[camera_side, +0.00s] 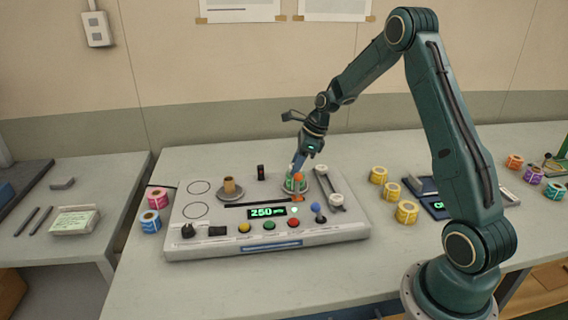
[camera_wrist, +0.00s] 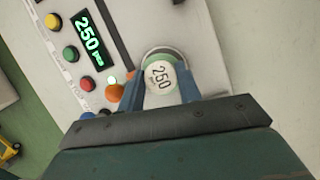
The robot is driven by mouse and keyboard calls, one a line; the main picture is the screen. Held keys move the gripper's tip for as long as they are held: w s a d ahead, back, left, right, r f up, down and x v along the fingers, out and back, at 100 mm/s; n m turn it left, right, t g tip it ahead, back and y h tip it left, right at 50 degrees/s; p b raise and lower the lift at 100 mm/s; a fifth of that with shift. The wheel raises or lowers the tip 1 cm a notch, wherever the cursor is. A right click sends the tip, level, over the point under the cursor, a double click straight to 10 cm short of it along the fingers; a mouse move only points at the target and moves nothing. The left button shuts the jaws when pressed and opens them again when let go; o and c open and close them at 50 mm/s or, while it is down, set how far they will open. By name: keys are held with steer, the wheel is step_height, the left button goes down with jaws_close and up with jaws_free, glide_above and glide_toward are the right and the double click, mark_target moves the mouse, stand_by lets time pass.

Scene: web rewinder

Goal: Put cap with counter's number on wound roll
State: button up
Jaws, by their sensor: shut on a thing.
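The counter (camera_side: 266,212) on the rewinder panel shows 250 in green digits; it also shows in the wrist view (camera_wrist: 89,38). A round cap (camera_wrist: 160,76), white with 250 printed on it and a green edge, sits between my gripper's (camera_wrist: 161,88) blue fingers. In the side view my gripper (camera_side: 297,168) points down at the right spindle of the rewinder, shut on the cap. The wound roll is mostly hidden there beneath the cap and fingers, with green and orange showing (camera_side: 296,186). I cannot tell whether the cap touches the roll.
The rewinder (camera_side: 210,240) has a left spindle with a brown core (camera_side: 229,185), coloured buttons, a blue-topped lever (camera_side: 316,210) and a pale roller arm (camera_side: 329,186) close to my gripper. Yellow rolls (camera_side: 407,212) stand to the right, pink and blue rolls (camera_side: 150,221) to the left.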

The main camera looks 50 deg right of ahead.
steer(key=shift+f, duration=0.25)
steer(key=o, duration=1.3)
steer(key=shift+s+a, duration=0.1)
steer(key=shift+f, duration=0.1)
steer(key=shift+c, duration=0.5)
steer(key=shift+r, duration=0.3)
steer(key=shift+c, duration=0.2)
steer(key=shift+o, duration=0.6)
steer(key=shift+r, duration=3.55)
steer(key=shift+r, duration=0.1)
